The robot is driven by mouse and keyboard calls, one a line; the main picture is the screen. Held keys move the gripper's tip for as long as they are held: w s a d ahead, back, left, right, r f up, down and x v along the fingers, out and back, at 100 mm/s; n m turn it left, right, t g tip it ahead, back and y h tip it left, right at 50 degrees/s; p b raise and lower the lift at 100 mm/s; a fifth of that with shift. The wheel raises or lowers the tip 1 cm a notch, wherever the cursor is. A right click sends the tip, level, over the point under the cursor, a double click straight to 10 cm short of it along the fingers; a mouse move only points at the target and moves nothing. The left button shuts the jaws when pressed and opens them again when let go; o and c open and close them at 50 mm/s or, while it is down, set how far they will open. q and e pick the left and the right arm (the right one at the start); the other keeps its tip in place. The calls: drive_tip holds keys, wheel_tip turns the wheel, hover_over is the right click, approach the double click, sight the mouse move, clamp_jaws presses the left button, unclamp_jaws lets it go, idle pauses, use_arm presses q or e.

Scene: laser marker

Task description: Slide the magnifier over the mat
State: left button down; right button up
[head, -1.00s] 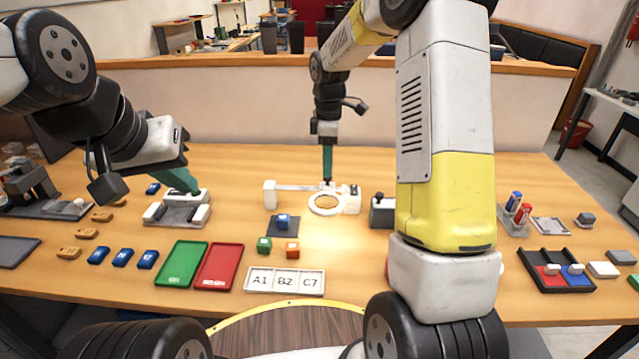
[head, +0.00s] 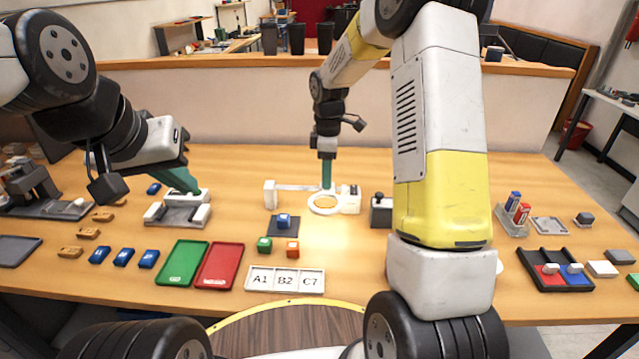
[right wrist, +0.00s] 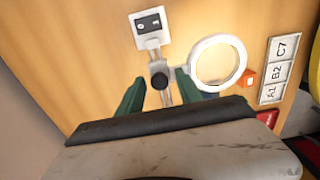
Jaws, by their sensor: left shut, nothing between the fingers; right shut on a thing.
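The magnifier is a white ring (head: 311,205) on a white rail (head: 292,187); its ring also shows in the right wrist view (right wrist: 238,45). My right gripper (head: 326,187) points straight down at the rail. My left gripper (head: 195,191) is shut and empty at a grey fixture with white blocks (head: 178,222).
A green block (head: 264,244) and an orange block (head: 293,249) lie just in front of the mat. A green tray (head: 183,263), a red tray (head: 219,265) and a labelled A1 B2 C7 tray (head: 285,291) line the front. A dark box (head: 381,213) stands right of the rail.

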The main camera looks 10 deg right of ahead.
sight(291, 188)
drive_tip(key=shift+s+d+f, duration=0.15)
drive_tip(key=shift+f, duration=0.3)
drive_tip(key=shift+s+d+f, duration=0.1)
drive_tip(key=shift+f, duration=0.3)
drive_tip(key=shift+w+a, duration=0.4)
drive_tip(key=shift+a, duration=1.35)
drive_tip(key=shift+w+a, duration=0.35)
drive_tip(key=shift+a, duration=1.45)
drive_tip(key=shift+w+a, duration=0.4)
drive_tip(key=shift+a, duration=1.35)
drive_tip(key=o, duration=0.6)
drive_tip(key=shift+w, duration=0.1)
wheel_tip(291, 188, up, 7)
drive_tip(key=shift+a+r, duration=0.15)
drive_tip(key=shift+a, duration=0.15)
drive_tip(key=shift+w+r, duration=0.1)
